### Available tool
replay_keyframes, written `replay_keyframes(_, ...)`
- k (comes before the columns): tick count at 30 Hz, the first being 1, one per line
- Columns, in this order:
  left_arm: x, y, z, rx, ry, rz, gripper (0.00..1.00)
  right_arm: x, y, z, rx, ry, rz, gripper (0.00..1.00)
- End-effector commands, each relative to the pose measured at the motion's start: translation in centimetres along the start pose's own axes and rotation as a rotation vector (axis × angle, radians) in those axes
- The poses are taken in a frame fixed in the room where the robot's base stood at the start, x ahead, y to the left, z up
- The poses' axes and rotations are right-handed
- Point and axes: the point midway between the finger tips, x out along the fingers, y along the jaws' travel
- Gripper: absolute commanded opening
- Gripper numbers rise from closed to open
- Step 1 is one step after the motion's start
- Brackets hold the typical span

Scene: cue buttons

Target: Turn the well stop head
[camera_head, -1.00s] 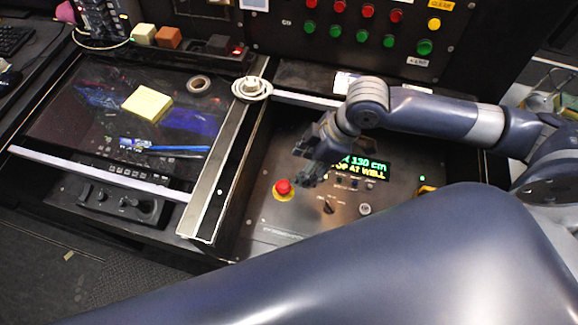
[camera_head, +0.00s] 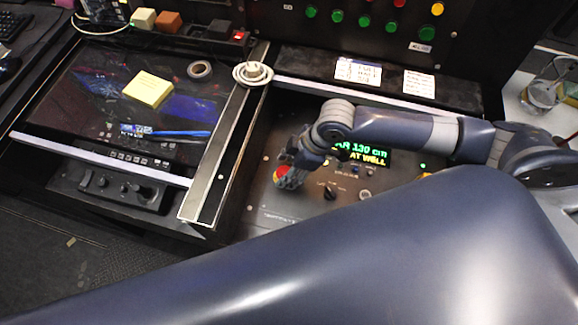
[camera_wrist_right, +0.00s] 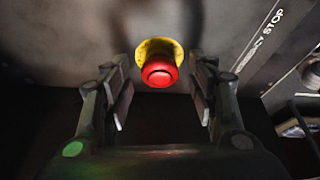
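The stop head is a red mushroom button on a yellow disc. In the right wrist view the red stop head (camera_wrist_right: 160,71) is centred between the two fingers of my right gripper (camera_wrist_right: 163,100), which are apart with a gap on both sides. In the head view the stop head (camera_head: 280,173) is partly hidden behind my right gripper (camera_head: 290,178), which is over it at the left of the dark panel (camera_head: 265,215). My left gripper is not in view; a large blue-grey arm link of mine crosses the foreground.
A lit green display (camera_head: 368,154) and a black selector knob (camera_head: 329,191) are on the same panel. A raised metal rail (camera_head: 222,150) borders the panel's left. A monitor with a yellow note pad (camera_head: 148,89) lies further left.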

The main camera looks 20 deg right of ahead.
Motion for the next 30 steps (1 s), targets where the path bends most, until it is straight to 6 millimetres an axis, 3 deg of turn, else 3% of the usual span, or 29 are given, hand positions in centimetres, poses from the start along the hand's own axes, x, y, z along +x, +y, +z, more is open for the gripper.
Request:
replay_keyframes(1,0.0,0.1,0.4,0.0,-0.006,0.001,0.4,0.0,0.0,0.0,0.0,0.0,0.0,0.38)
replay_keyframes(5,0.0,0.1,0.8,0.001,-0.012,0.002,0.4,0.0,0.0,0.0,0.0,0.0,0.0,0.1)
replay_keyframes(17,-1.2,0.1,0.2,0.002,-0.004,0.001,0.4,-0.3,-0.2,-0.1,0.047,-0.001,0.015,0.1)
replay_keyframes(30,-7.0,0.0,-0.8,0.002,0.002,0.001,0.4,-0.5,-0.8,-0.4,0.336,-0.001,0.131,0.1)
